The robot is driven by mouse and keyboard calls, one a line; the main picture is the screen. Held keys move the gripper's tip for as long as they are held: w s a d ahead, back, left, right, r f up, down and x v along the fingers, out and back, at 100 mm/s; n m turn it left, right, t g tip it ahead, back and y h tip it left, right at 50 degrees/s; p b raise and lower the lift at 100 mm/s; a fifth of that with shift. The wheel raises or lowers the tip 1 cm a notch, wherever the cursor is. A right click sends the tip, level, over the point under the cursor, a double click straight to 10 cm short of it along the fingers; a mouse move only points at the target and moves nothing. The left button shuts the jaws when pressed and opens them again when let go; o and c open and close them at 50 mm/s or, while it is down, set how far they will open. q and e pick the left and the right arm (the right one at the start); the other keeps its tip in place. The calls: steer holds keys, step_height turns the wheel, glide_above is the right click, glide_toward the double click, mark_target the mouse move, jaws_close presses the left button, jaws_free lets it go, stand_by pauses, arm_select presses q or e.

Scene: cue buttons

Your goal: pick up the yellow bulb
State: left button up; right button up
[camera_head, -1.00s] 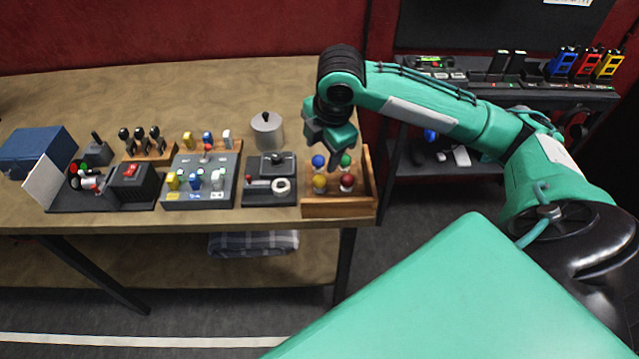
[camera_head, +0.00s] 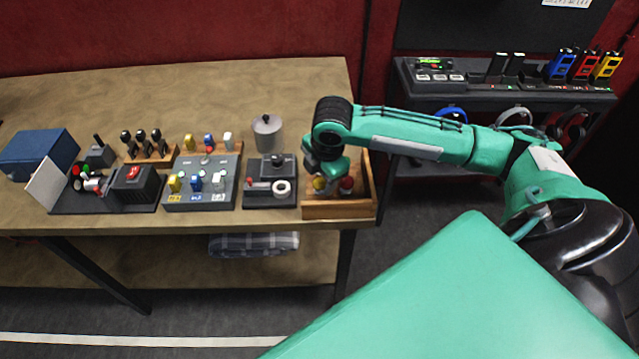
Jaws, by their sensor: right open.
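The yellow bulb (camera_head: 319,184) sits in the wooden box (camera_head: 338,210) at the right end of the table, partly covered by my right gripper (camera_head: 326,181). A red bulb (camera_head: 347,185) is just to its right. The blue and green bulbs behind them are hidden by my gripper and wrist. My right gripper is open and points down at the yellow bulb. I cannot tell whether its fingers touch the bulb. My left gripper is not in view.
Left of the box is a dark tray (camera_head: 270,190) with a white ring, then a grey switch panel (camera_head: 202,190) with yellow, blue and white pieces. A metal pot (camera_head: 267,132) stands behind. The back of the table is clear. A rack (camera_head: 500,80) stands at the right.

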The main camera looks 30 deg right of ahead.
mark_target(319, 180)
steer(key=shift+w+f, duration=0.25)
steer(key=shift+f, duration=1)
steer(key=c, duration=1)
steer(key=shift+c, duration=0.3)
steer(key=shift+r, duration=0.2)
step_height(319, 180, up, 20)
steer(key=b, duration=0.1)
steer(key=shift+f, duration=0.1)
